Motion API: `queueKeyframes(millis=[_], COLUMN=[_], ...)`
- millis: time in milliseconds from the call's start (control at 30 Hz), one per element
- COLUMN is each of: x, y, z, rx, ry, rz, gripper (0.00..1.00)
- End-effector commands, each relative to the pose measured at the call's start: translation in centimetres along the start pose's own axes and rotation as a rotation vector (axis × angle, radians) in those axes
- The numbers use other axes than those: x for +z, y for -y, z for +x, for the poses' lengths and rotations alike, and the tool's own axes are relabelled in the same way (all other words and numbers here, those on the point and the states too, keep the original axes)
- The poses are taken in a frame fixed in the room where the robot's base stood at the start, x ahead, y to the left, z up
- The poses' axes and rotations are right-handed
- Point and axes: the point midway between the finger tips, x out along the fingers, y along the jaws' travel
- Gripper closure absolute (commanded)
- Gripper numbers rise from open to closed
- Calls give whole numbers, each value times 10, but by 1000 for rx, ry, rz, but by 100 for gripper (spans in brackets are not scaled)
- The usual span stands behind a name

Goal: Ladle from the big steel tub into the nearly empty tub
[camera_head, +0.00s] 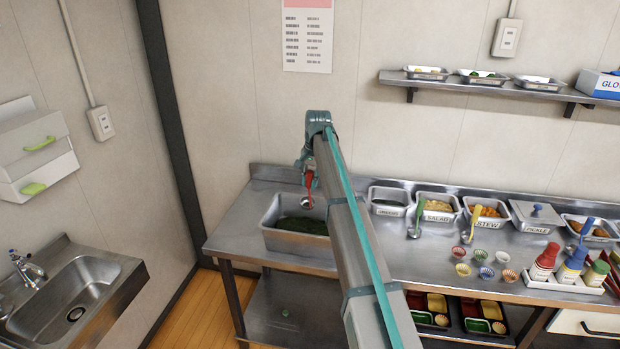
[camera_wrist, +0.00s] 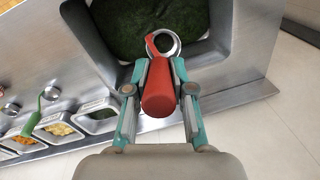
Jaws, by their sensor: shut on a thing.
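The big steel tub (camera_head: 285,241) stands at the left of the counter with dark green food in it; it also fills the top of the wrist view (camera_wrist: 217,66). My gripper (camera_head: 308,168) is shut on the red handle of a ladle (camera_head: 309,181). In the wrist view the fingers (camera_wrist: 160,70) clasp the handle (camera_wrist: 158,92) from both sides. The ladle's round steel bowl is over the big tub; I cannot tell whether it holds food. The nearly empty tub (camera_head: 402,211), with a little dark green at its bottom, stands right of the big tub.
Right of the nearly empty tub stand labelled tubs of salad (camera_head: 436,216) and stew (camera_head: 487,221), with a green-handled ladle (camera_head: 415,220) and a yellow-handled ladle (camera_head: 467,225). Small cups (camera_head: 487,272) and a bottle tray (camera_head: 560,287) lie in front. My arm hides part of the counter.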

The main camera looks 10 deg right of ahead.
Motion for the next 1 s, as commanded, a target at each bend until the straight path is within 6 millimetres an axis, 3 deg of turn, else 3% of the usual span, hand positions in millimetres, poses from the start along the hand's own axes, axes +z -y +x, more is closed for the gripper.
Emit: queueKeyframes(millis=[33, 700, 1000], x=[0, 2, 2], y=[-2, -12, -16], z=[10, 93, 123], rx=[0, 1, 0], ry=[0, 1, 0], rz=[0, -1, -1], gripper=[100, 100, 100])
